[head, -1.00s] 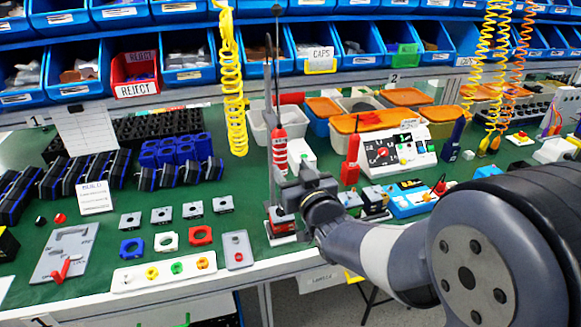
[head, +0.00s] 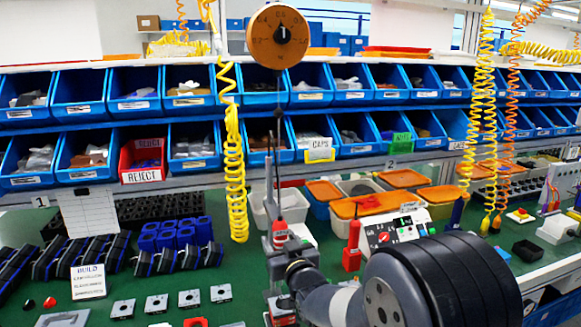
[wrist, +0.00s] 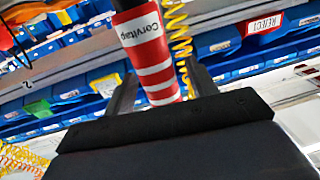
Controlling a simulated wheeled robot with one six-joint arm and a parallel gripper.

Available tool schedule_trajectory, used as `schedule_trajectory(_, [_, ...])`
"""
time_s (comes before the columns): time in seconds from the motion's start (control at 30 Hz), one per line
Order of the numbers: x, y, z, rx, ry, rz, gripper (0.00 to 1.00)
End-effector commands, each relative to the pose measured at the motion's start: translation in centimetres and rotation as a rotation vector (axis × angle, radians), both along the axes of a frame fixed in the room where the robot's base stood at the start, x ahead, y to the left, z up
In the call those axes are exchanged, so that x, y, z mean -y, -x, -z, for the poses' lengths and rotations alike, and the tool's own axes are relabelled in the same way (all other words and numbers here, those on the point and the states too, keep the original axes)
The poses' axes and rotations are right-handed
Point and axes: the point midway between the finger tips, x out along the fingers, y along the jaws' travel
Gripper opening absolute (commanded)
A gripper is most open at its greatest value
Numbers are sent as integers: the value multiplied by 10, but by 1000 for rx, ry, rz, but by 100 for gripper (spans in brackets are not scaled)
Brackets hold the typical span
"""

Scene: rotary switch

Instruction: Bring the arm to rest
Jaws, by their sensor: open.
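In the head view my arm comes in from the lower right, and my gripper (head: 283,258) is at the lower middle, just below the hanging red tool (head: 280,232). Its fingertips are hard to make out there. A rotary switch panel (head: 385,236) with a red knob stands right of it, partly hidden by my arm.
Blue bins (head: 80,95) line the back in two rows. A yellow coiled hose (head: 235,175) hangs left of my gripper. An orange-lidded container (head: 365,205) stands behind my arm. Grey blocks (head: 157,303) and a "BUILD" card (head: 88,282) are on the green bench at left.

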Motion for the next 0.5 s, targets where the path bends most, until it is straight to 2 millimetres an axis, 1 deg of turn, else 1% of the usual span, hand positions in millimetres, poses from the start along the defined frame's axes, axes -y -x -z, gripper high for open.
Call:
schedule_trajectory(0.03, [-3,-7,-1,-1,0,0,54])
schedule_trajectory(0.17, [-8,-21,-1,0,0,0,54])
schedule_trajectory(0.23, [-8,-20,-5,0,0,0,54])
schedule_trajectory(0.5, [-8,-20,-6,0,0,0,54])
